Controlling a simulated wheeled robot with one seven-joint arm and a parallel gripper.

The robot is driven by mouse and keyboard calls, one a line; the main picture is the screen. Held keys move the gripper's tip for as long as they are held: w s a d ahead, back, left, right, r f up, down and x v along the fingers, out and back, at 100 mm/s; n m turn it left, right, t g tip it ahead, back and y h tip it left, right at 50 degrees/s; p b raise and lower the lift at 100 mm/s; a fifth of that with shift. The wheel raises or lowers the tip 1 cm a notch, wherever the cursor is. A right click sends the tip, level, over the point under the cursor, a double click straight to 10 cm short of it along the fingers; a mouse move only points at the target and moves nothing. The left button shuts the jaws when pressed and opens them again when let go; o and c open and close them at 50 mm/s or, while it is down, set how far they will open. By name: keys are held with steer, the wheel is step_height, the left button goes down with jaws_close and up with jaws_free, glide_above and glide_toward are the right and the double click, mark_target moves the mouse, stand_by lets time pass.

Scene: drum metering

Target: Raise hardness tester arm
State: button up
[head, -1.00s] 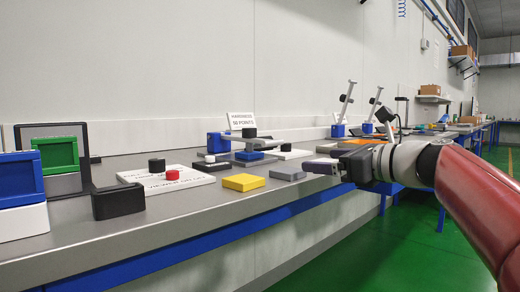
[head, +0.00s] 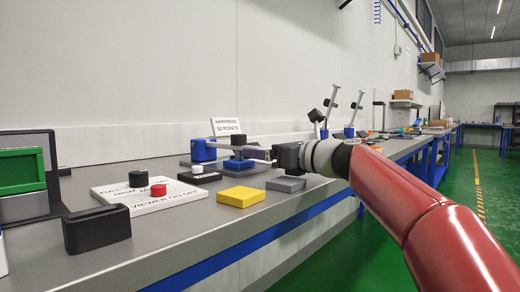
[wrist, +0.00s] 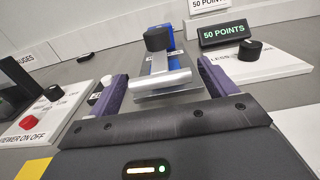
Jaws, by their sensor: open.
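The hardness tester has a blue base block (head: 203,151) near the back of the bench. Its grey arm (head: 226,146) lies low and about level, reaching right over a blue block (head: 239,164). In the wrist view the arm carries a black knob (wrist: 157,39) and ends in a grey crossbar handle (wrist: 160,79). My gripper (wrist: 161,72) is open, its purple fingers on either side of the handle. I cannot tell whether they touch it. In the head view my gripper (head: 270,154) is at the arm's right end and hides the handle.
A sign (head: 226,126) stands behind the tester. A yellow block (head: 241,196) and a grey block (head: 286,184) lie in front. A white panel with red and black knobs (head: 145,195) is left. A black display reading 50 POINTS (wrist: 224,33) stands right of the tester in the wrist view.

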mark_target(235, 147)
steer(key=shift+x, duration=1.2)
steer(key=c, duration=1.4)
steer(key=shift+r, duration=0.1)
